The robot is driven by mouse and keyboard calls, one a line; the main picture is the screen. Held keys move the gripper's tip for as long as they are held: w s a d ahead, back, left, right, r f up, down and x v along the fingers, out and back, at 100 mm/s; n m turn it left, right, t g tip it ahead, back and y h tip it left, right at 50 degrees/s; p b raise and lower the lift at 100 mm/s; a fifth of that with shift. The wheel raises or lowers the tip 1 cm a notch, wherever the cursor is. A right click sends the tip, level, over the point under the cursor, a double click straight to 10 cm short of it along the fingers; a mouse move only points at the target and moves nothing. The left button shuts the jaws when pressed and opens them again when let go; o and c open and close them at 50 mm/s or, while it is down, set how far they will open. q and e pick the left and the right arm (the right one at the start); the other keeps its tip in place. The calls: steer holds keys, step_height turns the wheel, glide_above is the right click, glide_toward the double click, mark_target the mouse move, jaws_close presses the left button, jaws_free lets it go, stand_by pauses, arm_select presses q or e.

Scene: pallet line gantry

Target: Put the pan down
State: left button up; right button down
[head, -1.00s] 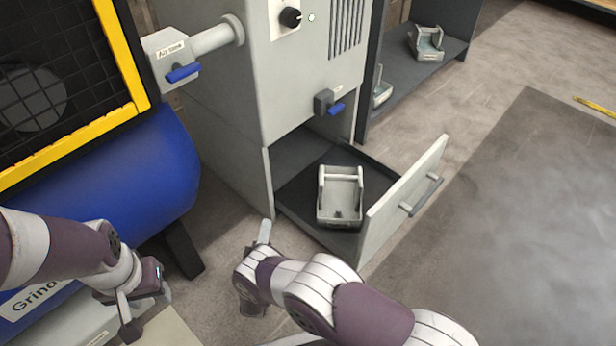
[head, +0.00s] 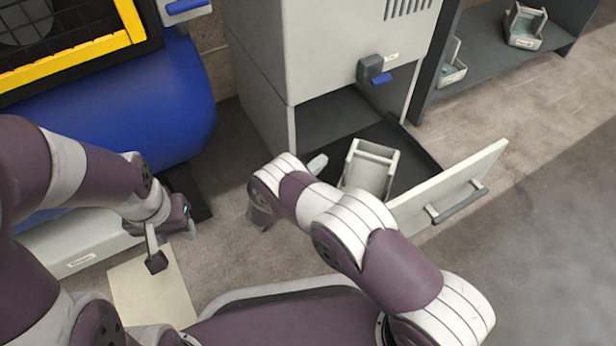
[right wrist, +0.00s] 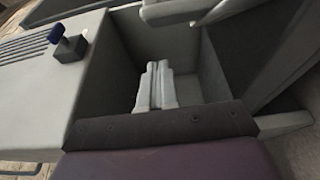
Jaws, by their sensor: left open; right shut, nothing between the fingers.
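The pan, a pale grey open box with a bar across its top (head: 370,168), sits in the open drawer under the grey cabinet. My right forearm hides its lower front part in the head view. My right gripper (head: 317,163) is just left of the pan, mostly hidden behind my own wrist. In the right wrist view its two pale fingers (right wrist: 156,87) are together and hold nothing, over the dark drawer space. My left gripper (head: 173,247) is open and empty at the left, over a pale floor plate and away from the pan.
The drawer front with its handle (head: 455,188) stands pulled out to the right. The grey cabinet (head: 325,45) with a blue-handled valve (head: 372,70) rises behind. A blue tank (head: 120,110) is at left. Similar pans (head: 524,27) stand on a dark shelf. Floor at right is clear.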

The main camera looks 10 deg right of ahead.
mark_target(356, 156)
arm_select(q)
step_height(356, 156, down, 3)
steer(key=b, duration=0.2)
steer(key=shift+f+b, duration=0.2)
steer(key=shift+b, duration=0.1)
arm_select(e)
steer(key=w+d, duration=0.1)
steer(key=d, duration=0.5)
steer(key=d+p, duration=0.1)
steer(key=d, duration=0.1)
steer(key=d+p, duration=0.1)
steer(key=d, duration=0.1)
steer(key=shift+s+r+p, duration=0.15)
steer(key=shift+p, duration=0.15)
steer(key=shift+d, duration=0.1)
arm_select(q)
step_height(356, 156, up, 2)
steer(key=shift+r, duration=0.25)
